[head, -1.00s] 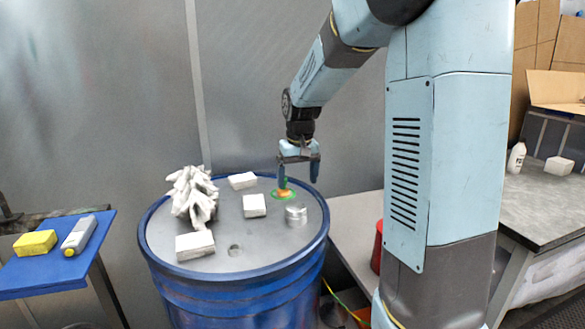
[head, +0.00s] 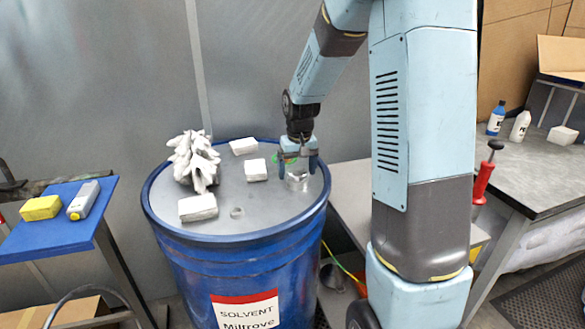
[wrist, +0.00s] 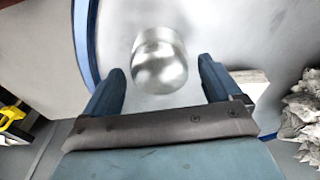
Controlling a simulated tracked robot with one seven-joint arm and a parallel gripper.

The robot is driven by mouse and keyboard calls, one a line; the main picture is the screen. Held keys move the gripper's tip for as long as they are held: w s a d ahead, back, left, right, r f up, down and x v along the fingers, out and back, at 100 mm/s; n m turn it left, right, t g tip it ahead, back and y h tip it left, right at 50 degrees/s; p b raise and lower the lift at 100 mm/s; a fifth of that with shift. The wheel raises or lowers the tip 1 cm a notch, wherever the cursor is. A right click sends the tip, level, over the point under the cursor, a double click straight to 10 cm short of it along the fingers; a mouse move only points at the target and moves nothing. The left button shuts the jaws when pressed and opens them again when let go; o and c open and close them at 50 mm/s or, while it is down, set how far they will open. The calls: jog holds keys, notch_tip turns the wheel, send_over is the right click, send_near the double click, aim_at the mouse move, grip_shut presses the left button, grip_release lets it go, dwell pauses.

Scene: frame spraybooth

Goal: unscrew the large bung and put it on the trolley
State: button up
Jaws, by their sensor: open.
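A shiny silver round bung (head: 298,182) stands up from the drum lid (head: 265,205), near its right edge. In the wrist view the bung (wrist: 160,62) sits between and a little beyond my two fingertips, with a gap on each side. My gripper (head: 297,169) points down over the bung, open, with its fingers on either side of it in the head view. A smaller round fitting (head: 237,212) lies near the front of the lid. A blue-topped stand (head: 60,232), which may be the trolley, is at the left.
White blocks (head: 198,208) and a crumpled white heap (head: 193,160) occupy the lid's left and back. A yellow block (head: 41,207) and a grey bottle (head: 83,200) are on the blue top; its front part is clear. A grey bench (head: 530,185) stands right.

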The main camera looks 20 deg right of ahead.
jog(key=c, duration=1.1)
jog(key=o, duration=0.5)
jog(key=shift+c, duration=0.2)
jog(key=c, duration=0.4)
jog(key=shift+o, duration=0.2)
jog(key=shift+n+y, duration=0.3)
jog(key=shift+n, duration=2)
jog(key=shift+n, duration=0.5)
jog(key=n, duration=0.3)
jog(key=shift+n, duration=0.3)
